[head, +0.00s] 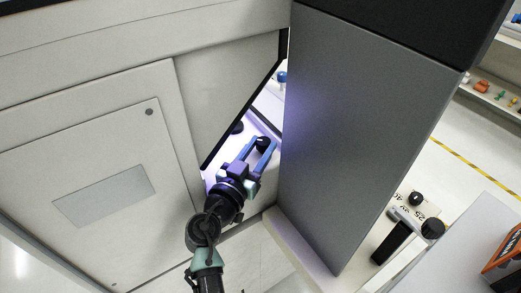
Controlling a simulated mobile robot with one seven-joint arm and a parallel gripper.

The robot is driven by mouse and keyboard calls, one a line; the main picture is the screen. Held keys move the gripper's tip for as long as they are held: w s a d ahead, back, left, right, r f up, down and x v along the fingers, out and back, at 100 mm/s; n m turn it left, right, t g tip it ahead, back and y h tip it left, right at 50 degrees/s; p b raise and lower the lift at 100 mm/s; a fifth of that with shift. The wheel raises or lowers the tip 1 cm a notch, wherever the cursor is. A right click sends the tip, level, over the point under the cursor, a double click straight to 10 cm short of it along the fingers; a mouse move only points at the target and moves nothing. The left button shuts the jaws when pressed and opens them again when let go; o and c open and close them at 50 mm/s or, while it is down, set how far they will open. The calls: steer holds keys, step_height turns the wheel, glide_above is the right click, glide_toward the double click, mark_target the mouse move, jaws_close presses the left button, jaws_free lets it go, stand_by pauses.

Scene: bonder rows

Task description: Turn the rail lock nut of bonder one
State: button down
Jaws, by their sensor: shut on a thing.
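The bonder (95,130) is a large pale cabinet with panels on the left. A grey upright housing (365,120) stands to the right of its lit opening. My gripper (264,142) reaches up into this narrow opening from below. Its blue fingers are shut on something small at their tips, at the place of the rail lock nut.
The opening is tight, with the dark slanted panel edge close on the left and the grey housing close on the right. A blue-topped part (282,77) stands deeper inside. An orange and black box (504,255) lies at the lower right. Floor shows beyond a yellow line (470,168).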

steer(key=c, duration=0.7)
jaws_free()
steer(key=shift+c, duration=0.2)
steer(key=shift+r+p, duration=0.15)
steer(key=shift+p, duration=0.15)
